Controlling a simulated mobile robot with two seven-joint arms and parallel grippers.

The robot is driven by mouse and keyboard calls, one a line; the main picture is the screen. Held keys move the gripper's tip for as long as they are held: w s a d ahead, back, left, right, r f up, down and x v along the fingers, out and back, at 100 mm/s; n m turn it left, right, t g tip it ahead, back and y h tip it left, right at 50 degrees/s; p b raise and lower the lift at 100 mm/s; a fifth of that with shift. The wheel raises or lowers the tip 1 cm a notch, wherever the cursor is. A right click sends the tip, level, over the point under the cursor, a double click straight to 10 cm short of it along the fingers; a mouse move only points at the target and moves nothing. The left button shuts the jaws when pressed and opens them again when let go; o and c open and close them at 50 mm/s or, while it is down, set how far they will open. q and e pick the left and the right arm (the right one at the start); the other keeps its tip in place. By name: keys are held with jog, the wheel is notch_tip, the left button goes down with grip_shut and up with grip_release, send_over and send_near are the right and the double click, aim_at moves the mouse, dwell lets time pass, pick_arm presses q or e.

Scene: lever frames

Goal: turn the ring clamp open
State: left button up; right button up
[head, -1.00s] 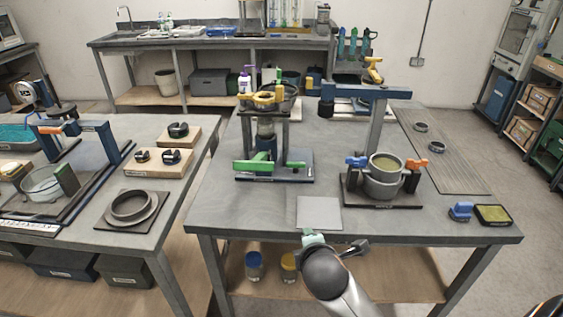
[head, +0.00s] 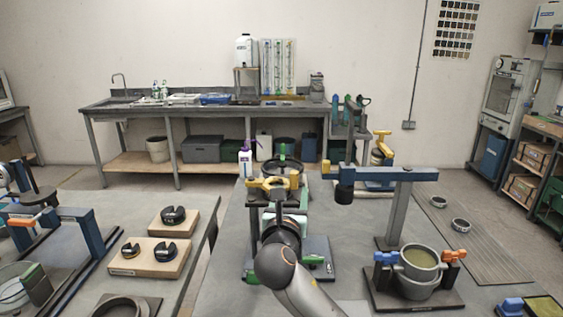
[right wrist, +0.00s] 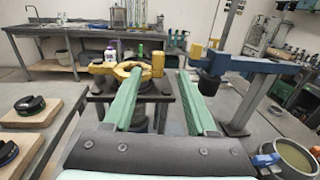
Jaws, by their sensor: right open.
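The yellow ring clamp (head: 264,184) sits on top of a dark stand on the middle table, around a dark round vessel. In the right wrist view the ring clamp (right wrist: 104,69) lies ahead, mostly left of the fingers, and its right-hand yellow end shows between them. My right gripper (right wrist: 159,72) is open and empty, its two green fingers pointing towards the clamp. I cannot tell how far the tips are from it. In the head view my right arm hides part of the stand and most of the gripper. My left gripper is not in view.
A blue overhead arm on a grey post (head: 396,210) stands right of the clamp. A pot (head: 419,262) with blue and orange handles stands at the lower right. Wooden blocks with black rings (head: 152,256) lie on the left table. A purple-topped bottle (head: 245,160) stands behind.

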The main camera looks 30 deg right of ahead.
aim_at(295, 172)
jog(key=x, duration=1.2)
jog(key=shift+w+d, duration=0.25)
jog(key=shift+w, duration=0.1)
grip_shut()
dwell(1.0)
